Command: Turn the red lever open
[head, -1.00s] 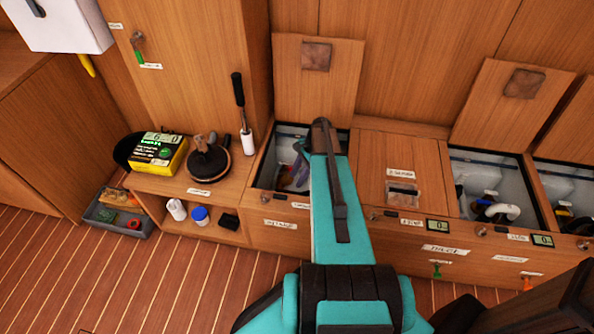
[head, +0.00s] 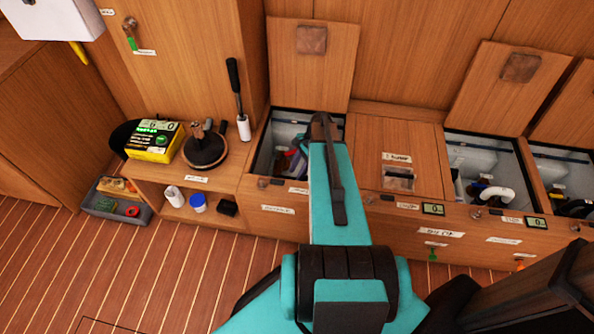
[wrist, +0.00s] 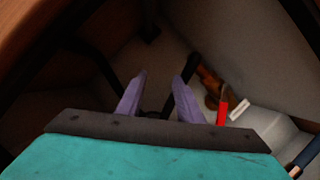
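The red lever (wrist: 223,110) sits on a brass-orange valve (wrist: 210,82) inside an open locker, right of my fingers in the wrist view. A white piece (wrist: 238,109) is beside it. My gripper (wrist: 160,78) has two purple fingers spread apart, with nothing seen held between them. The lever is outside the right finger, with a gap between them in the picture. A dark hose passes near that finger. In the head view, my teal arm reaches into the left locker (head: 262,158) and hides much of its inside.
The locker's pale wall (wrist: 255,60) rises close on the right, with a light ledge (wrist: 265,125) below it. The raised wooden lid (head: 310,75) stands behind the opening. A closed lid (head: 395,140) lies to the right. A round-based black object (head: 205,152) stands on the left shelf.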

